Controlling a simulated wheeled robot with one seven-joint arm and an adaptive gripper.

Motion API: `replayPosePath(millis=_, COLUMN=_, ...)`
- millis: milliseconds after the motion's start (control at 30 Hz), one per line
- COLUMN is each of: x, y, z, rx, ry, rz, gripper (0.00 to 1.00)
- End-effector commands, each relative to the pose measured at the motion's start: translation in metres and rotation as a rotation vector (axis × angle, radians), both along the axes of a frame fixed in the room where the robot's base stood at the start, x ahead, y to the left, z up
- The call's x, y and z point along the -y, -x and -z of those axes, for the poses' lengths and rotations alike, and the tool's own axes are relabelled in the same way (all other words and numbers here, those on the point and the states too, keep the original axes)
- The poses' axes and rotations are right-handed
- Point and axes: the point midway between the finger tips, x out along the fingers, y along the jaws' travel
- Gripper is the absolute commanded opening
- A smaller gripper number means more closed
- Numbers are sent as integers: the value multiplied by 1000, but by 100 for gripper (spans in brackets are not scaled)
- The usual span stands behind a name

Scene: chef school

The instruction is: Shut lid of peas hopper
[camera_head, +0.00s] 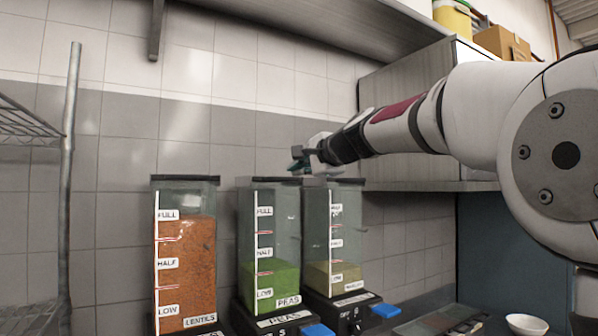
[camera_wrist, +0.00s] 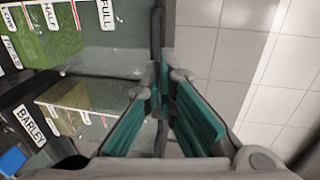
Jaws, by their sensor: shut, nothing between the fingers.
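The peas hopper (camera_head: 270,235) is a clear bin with green peas in its lower part, in the middle of the row in the head view. Its dark lid (camera_head: 268,181) looks flat across the top; whether it is fully seated I cannot tell. In the wrist view the peas hopper (camera_wrist: 95,52) is at the upper left, with its dark lid edge (camera_wrist: 156,28) beside the fingertips. My gripper (camera_head: 297,164) is shut and empty, just above the right end of the peas lid. Its teal fingers (camera_wrist: 164,78) are close to the lid edge; contact is unclear.
The lentils hopper (camera_head: 187,235) stands left and the barley hopper (camera_head: 338,235) right, both with dark tops. A shelf (camera_head: 330,28) runs above, a grey cabinet (camera_head: 400,100) is behind my arm, and a metal rack (camera_head: 68,150) is at left.

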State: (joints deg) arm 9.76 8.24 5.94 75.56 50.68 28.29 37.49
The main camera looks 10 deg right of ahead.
Motion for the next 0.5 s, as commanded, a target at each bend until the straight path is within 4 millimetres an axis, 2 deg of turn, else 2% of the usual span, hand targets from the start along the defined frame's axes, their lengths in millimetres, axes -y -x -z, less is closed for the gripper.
replayPosePath(millis=500, x=25, y=74, z=-16, rx=5, ry=2, rz=2, gripper=0)
